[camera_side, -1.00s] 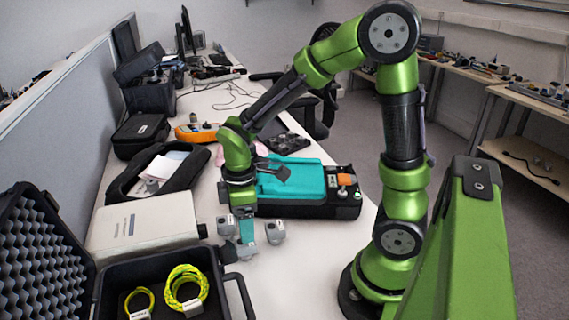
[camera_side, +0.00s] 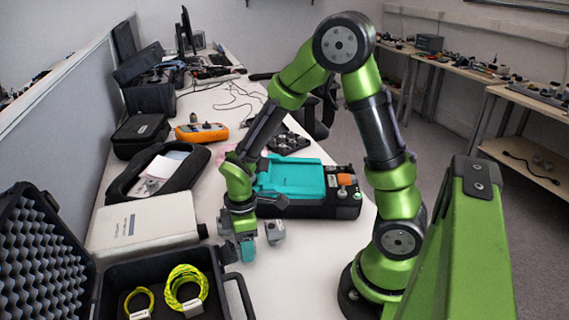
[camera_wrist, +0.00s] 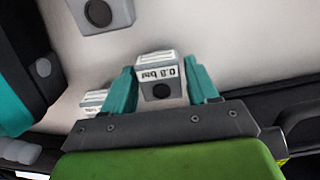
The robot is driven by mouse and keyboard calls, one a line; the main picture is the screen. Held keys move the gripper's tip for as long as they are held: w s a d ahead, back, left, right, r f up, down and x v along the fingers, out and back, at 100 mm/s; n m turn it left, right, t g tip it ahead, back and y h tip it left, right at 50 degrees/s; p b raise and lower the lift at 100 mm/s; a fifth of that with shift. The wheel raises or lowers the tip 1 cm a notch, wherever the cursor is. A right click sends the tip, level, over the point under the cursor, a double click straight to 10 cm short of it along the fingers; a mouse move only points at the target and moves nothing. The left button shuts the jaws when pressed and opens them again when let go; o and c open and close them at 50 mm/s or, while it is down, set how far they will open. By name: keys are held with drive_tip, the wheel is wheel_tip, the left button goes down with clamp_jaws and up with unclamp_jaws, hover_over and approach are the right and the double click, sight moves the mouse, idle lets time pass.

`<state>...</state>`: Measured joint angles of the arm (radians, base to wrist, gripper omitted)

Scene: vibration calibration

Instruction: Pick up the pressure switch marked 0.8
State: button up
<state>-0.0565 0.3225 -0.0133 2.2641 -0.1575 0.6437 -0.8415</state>
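The pressure switch marked 0.8 bar (camera_wrist: 158,88) is a small grey block with a white label, upside down in the wrist view. My gripper (camera_wrist: 162,84) has one teal finger on each side of it, very close. I cannot tell whether the fingers press on it. In the side view my gripper (camera_side: 247,250) is low at the table, and it hides most of that switch. A second grey switch (camera_side: 275,231) stands just right of the gripper; a grey switch with a dark round port shows at the wrist view's top (camera_wrist: 98,12). Another label (camera_wrist: 93,100) shows beside the left finger.
A black tray with a teal insert (camera_side: 290,178) lies behind the switches. A white box (camera_side: 140,224) and an open foam-lined case (camera_side: 105,270) with yellow coils are to the left. The white table (camera_side: 300,270) is clear to the front right.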

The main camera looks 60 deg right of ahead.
drive_tip(key=c, duration=0.8)
drive_tip(key=shift+r, duration=0.1)
wheel_tip(320, 180, up, 14)
drive_tip(key=shift+f, duration=0.1)
idle(0.3)
